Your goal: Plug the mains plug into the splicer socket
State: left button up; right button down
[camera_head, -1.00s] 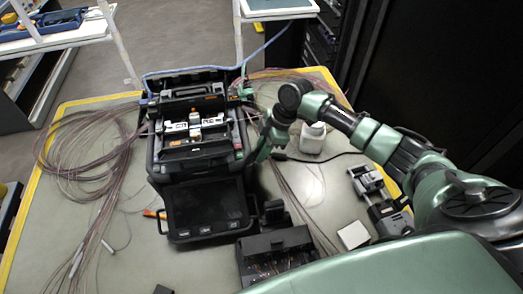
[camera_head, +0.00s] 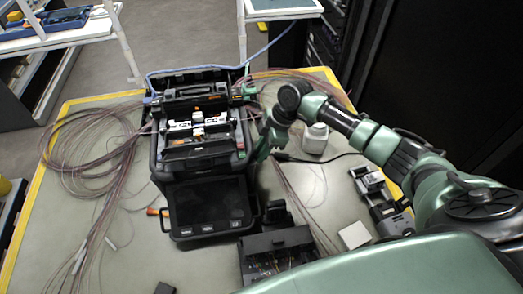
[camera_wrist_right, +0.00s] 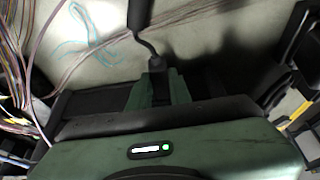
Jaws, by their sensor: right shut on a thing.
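My right gripper (camera_head: 262,152) is low beside the right side of the black splicer (camera_head: 205,160). In the right wrist view my right gripper (camera_wrist_right: 159,88) has its green fingers shut on a dark plug (camera_wrist_right: 160,86). A black cable (camera_wrist_right: 147,42) leaves the plug toward the top of that view; in the head view the cable (camera_head: 325,159) runs right across the table. The plug itself is mostly hidden by the fingers in the head view. The socket is not visible, and I cannot tell whether the plug touches the splicer. My left gripper is out of view.
A white bottle (camera_head: 315,139) stands just right of the gripper. A black tool box (camera_head: 275,252) sits in front of the splicer, and a grey device (camera_head: 380,195) lies at right. Loose fibres (camera_head: 90,150) spread over the left of the table.

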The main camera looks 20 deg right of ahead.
jog(key=shift+a, duration=0.15)
jog(key=c, duration=1.2)
grip_release()
jog(key=b+v, duration=0.1)
jog(key=v, duration=0.6)
jog(key=shift+r, duration=0.35)
